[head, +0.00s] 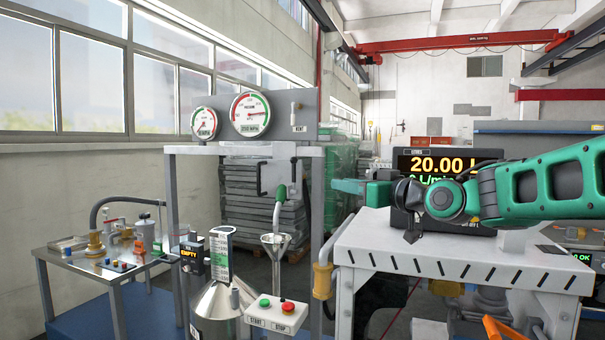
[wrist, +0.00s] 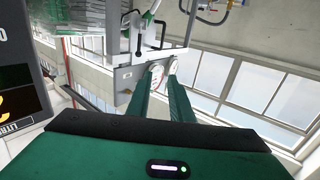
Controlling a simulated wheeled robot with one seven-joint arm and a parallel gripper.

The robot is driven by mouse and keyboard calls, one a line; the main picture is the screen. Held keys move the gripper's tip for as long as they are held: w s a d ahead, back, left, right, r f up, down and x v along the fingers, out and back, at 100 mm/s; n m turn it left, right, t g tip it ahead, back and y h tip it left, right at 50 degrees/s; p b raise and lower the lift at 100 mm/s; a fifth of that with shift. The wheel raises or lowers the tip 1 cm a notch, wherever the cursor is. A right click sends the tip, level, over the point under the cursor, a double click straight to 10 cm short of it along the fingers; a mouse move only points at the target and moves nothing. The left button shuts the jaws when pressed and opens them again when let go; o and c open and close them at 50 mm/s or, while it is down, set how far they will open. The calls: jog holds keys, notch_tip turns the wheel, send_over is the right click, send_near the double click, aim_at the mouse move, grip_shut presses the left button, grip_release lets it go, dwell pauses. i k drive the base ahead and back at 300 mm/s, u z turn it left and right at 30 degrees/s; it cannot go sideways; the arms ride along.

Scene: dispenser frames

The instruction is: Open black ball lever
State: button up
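My gripper (head: 348,187) is at the right of the head view, pointing left, in front of the display and away from the dispenser frame. In the wrist view its two green fingers (wrist: 158,84) stand apart with nothing between them. Two thin black handles hang under the frame's top: one at the left (head: 259,179) and one at the right (head: 293,174). I cannot tell which is the black ball lever, and no ball shows clearly.
Two round gauges (head: 250,114) sit on the grey panel above the frame. A start/stop box (head: 276,314) is at the front. A white slotted bench (head: 466,258) with a lit display (head: 440,164) stands at the right. A side table (head: 100,263) with fittings is at the left.

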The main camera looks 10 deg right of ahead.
aim_at(294, 160)
jog(key=i, duration=0.85)
jog(key=u, duration=0.1)
